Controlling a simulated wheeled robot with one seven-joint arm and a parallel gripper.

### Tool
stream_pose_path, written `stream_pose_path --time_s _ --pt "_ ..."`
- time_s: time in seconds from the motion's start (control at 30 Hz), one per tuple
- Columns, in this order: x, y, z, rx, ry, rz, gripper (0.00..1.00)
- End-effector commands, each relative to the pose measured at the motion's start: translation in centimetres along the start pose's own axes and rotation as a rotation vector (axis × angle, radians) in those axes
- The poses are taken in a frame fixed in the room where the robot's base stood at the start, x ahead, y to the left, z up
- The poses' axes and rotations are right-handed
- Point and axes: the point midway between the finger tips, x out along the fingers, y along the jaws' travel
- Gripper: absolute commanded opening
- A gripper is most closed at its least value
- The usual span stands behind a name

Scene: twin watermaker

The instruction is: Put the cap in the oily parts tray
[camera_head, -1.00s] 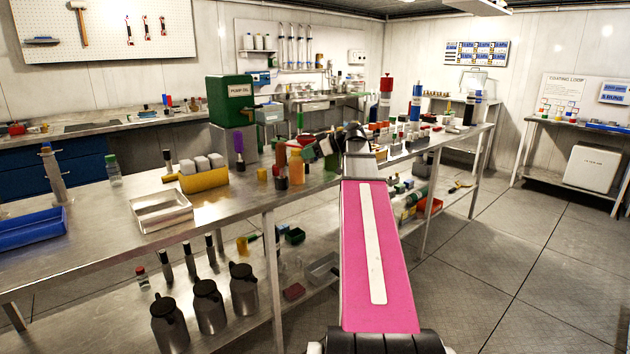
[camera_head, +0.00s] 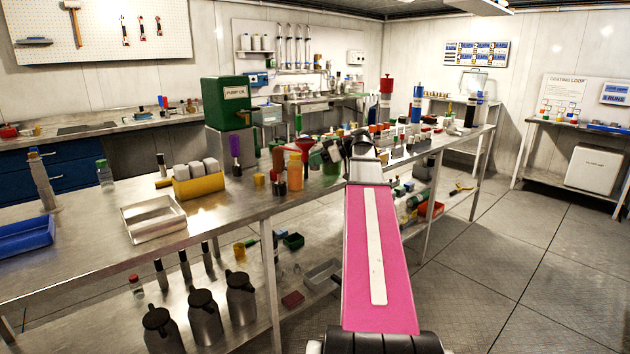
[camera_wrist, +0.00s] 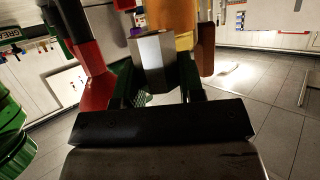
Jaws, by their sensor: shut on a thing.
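My gripper (camera_head: 334,158) is over the far part of the long metal bench, among bottles. In the wrist view my gripper (camera_wrist: 158,84) is shut on a small grey metallic piece with a pale face, which I take to be the cap (camera_wrist: 153,62). Its underside is hidden by the gripper body. An open silver tray (camera_head: 152,232) is on the near bench and a blue tray (camera_head: 25,237) is at the far left. No label shows, so I cannot tell which is the oily parts tray.
A yellow bin (camera_head: 198,187) with white-topped items stands behind the silver tray. A green pump oil box (camera_head: 227,105) stands beyond it. Red and orange bottles crowd close to my gripper. The floor at the right is clear.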

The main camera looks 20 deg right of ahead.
Motion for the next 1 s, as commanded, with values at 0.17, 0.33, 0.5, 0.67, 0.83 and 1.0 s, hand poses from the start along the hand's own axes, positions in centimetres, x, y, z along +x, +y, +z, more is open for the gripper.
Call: stream_pose_path --time_s 0.17,0.33,0.5,0.67,0.83,1.0 --pt "0.8 0.0 2.0 0.0 0.0 -0.001 0.08" --pt "1.3 0.0 3.1 0.002 0.0 -0.001 0.08" --pt "2.2 0.0 5.3 0.002 0.0 0.0 0.08" --pt "2.6 0.0 6.3 -0.001 0.0 0.0 0.08" --pt "2.6 0.0 6.2 -0.001 0.0 0.0 0.08" --pt "2.7 0.0 6.5 0.0 0.0 0.0 0.08"
